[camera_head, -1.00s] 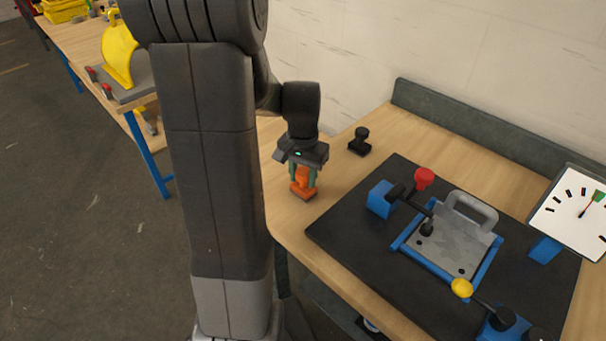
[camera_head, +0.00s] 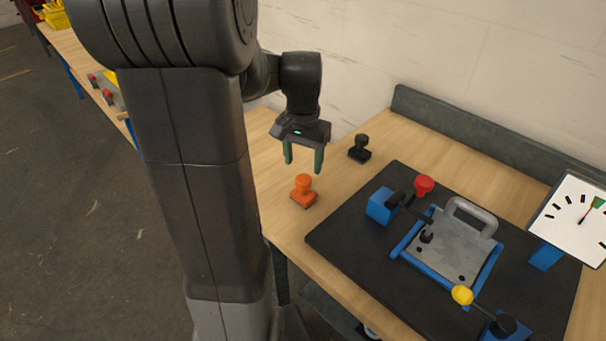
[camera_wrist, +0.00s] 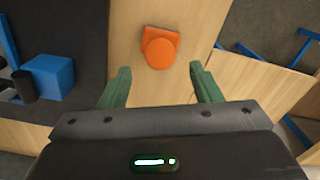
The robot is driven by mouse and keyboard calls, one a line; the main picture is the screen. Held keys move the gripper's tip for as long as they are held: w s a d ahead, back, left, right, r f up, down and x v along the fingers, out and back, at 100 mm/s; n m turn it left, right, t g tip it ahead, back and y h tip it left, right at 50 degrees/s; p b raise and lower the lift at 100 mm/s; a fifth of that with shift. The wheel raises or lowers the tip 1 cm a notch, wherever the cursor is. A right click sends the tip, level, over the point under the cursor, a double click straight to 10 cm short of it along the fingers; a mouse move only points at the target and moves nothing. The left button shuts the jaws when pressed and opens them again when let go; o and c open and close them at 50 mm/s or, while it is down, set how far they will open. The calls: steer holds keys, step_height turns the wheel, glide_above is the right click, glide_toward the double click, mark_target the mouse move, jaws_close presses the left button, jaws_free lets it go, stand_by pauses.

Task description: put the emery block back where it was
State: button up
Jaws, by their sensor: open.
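An orange block with a round knob (camera_head: 303,190) stands upright on the wooden bench, left of the black mat. A similar black knobbed block (camera_head: 360,150) stands on the wood farther back, beyond the mat's corner. The pictures do not mark which of the two is the emery block. My gripper (camera_head: 304,166) is open and empty, above the orange block and apart from it. In the wrist view the orange block (camera_wrist: 160,48) lies just beyond the gap between my green fingertips (camera_wrist: 160,70).
The black mat (camera_head: 335,235) carries a blue fixture with a grey handled plate (camera_head: 455,250), a red-knobbed clamp (camera_head: 423,185) and a yellow-knobbed clamp (camera_head: 462,295). A dial board (camera_head: 570,220) stands at right. A low grey ledge (camera_head: 480,140) runs along the wall.

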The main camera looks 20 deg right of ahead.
mark_target(303, 179)
steer(key=shift+r, duration=2.25)
